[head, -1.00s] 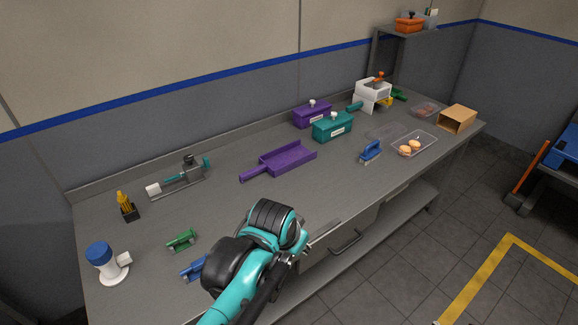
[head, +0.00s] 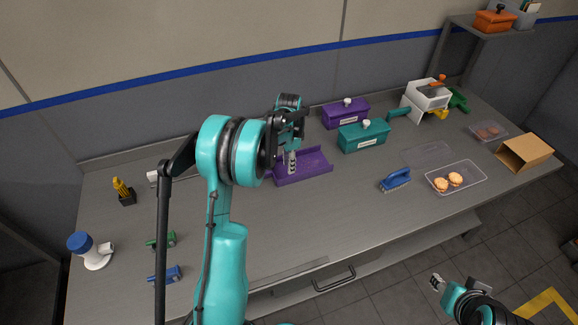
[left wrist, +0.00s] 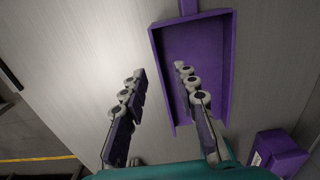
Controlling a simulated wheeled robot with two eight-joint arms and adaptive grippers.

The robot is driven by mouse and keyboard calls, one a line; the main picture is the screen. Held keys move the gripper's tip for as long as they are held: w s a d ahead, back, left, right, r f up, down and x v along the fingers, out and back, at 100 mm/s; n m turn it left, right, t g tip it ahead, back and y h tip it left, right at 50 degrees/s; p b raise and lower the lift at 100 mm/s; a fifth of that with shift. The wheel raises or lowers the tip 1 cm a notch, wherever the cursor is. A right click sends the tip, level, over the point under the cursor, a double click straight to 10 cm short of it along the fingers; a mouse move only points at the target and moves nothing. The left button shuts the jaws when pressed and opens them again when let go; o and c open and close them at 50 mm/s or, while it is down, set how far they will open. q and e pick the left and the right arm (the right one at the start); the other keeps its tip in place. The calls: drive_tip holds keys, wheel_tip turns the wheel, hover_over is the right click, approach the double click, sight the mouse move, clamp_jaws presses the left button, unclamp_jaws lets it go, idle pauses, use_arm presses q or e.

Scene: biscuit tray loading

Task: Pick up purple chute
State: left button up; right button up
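The purple chute (head: 312,166) lies on the bench, an open shallow tray whose handle side is largely hidden behind my left arm in the head view. My left gripper (head: 291,163) points down at the chute. In the left wrist view the chute (left wrist: 205,55) lies below, with its handle (left wrist: 188,7) at the top edge. There my left gripper (left wrist: 160,72) is open and empty, one finger over the tray's near-left wall and the other outside it over bare bench. My right gripper (head: 437,283) is low in front of the bench, too small to read.
Behind the chute stand a purple lidded box (head: 345,115) and a teal lidded box (head: 363,138). A blue brush (head: 395,181) and a clear tray with biscuits (head: 470,184) lie to the right. The bench (head: 330,215) in front of the chute is clear.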

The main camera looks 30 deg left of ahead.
sight(285, 169)
use_arm(q)
drive_tip(key=f, duration=0.2)
drive_tip(key=d+f+b, duration=0.1)
drive_tip(key=f, duration=0.1)
drive_tip(key=w+f+b, duration=0.1)
drive_tip(key=f, duration=0.2)
drive_tip(key=shift+d, duration=0.15)
drive_tip(key=shift+s+r, duration=0.1)
clamp_jaws()
